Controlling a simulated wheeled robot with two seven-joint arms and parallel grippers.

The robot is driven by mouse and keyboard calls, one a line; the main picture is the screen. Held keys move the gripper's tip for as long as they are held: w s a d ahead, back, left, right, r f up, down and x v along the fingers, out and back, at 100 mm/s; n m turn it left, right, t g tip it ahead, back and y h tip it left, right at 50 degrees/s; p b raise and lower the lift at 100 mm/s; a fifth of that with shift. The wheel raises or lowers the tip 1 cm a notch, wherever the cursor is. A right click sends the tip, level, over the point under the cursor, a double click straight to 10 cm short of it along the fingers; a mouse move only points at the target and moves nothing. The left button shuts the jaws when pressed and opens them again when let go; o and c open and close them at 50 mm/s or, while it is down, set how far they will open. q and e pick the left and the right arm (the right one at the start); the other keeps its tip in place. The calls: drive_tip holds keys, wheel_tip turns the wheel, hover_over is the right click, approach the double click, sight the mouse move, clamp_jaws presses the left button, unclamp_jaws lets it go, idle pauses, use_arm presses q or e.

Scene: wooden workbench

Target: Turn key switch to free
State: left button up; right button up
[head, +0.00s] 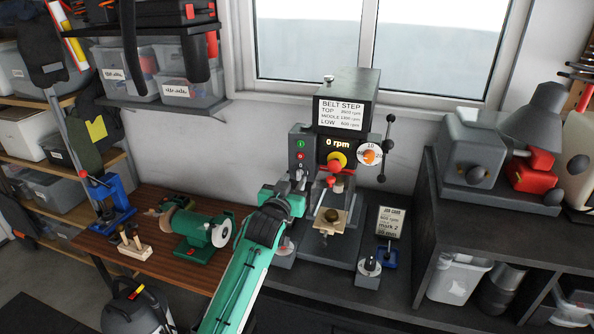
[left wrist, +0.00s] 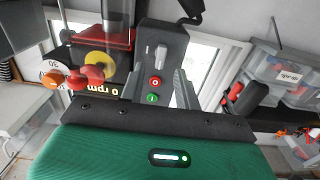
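The drill press (head: 345,100) stands on the bench with a display reading 0 rpm. A grey switch panel (head: 299,146) on its left side carries a green and a red button. In the left wrist view a pale key switch (left wrist: 160,55) sits on this panel (left wrist: 148,38), beyond the red button (left wrist: 155,82) and the green button (left wrist: 152,98). My left gripper (head: 298,184) is just below the buttons and covers the key area in the head view. Its fingers (left wrist: 159,76) are apart, with the panel showing between them; contact cannot be told. My right gripper is not in view.
A red knob and yellow stop button (head: 337,159) and an orange-pointer dial (head: 370,155) are right of the panel. A feed handle (head: 386,147) stands further right. A green bench grinder (head: 202,232) is left of my arm. A small knob box (head: 369,270) stands in front.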

sight(298, 174)
use_arm(q)
drive_tip(key=shift+p+x, duration=0.55)
drive_tip(key=shift+x, duration=1.35)
drive_tip(key=shift+c, duration=0.4)
clamp_jaws()
